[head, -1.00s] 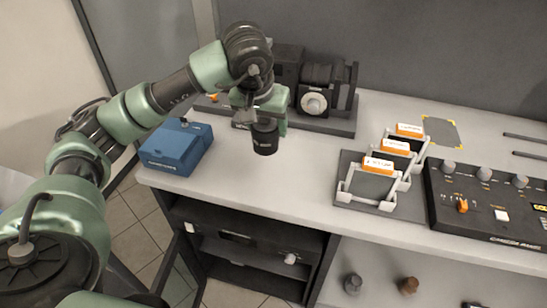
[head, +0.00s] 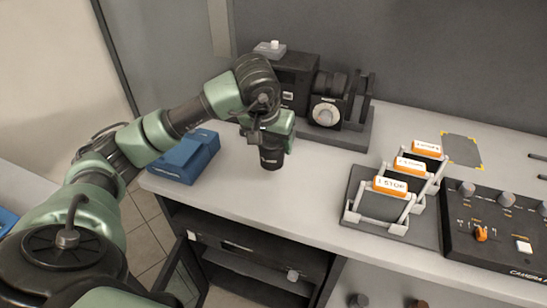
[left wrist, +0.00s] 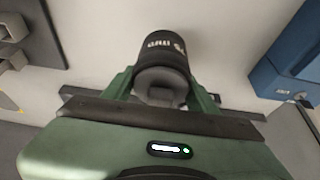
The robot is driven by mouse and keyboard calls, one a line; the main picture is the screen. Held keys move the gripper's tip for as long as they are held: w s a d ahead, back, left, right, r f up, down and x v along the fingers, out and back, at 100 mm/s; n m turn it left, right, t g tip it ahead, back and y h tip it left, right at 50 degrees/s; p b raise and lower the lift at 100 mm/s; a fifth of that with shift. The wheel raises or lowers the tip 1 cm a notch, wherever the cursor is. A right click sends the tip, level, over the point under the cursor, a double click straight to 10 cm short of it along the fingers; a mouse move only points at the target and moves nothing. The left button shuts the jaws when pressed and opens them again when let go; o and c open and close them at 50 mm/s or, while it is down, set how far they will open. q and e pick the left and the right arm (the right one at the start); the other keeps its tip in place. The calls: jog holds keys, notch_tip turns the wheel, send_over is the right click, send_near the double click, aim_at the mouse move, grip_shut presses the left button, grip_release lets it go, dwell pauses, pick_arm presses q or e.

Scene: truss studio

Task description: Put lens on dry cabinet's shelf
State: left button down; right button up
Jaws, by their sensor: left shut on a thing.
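The lens (head: 271,157) is a black cylinder held upright in my left gripper (head: 268,137), close above the counter; whether it touches the counter I cannot tell. The left wrist view shows the lens (left wrist: 164,55) between the two green fingers of the gripper (left wrist: 162,90), which is shut on it. The dry cabinet (head: 250,262) is under the counter, below the lens. Its front is open, with dark shelves inside and its door (head: 184,266) swung out to the left. My right gripper is not in view.
A blue box (head: 183,158) stands on the counter left of the lens. A black camera rig (head: 338,110) stands behind it. A rack with orange-labelled filters (head: 390,205) and a control panel (head: 500,230) are at the right. The counter's front middle is clear.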

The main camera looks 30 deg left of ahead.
aim_at(273, 159)
pick_arm(q)
jog(key=shift+f, duration=2.7)
jog(key=c, duration=0.9)
grip_release()
jog(key=shift+f, duration=0.2)
jog(key=o, duration=0.5)
jog(key=shift+c, duration=0.2)
jog(key=shift+r, duration=0.15)
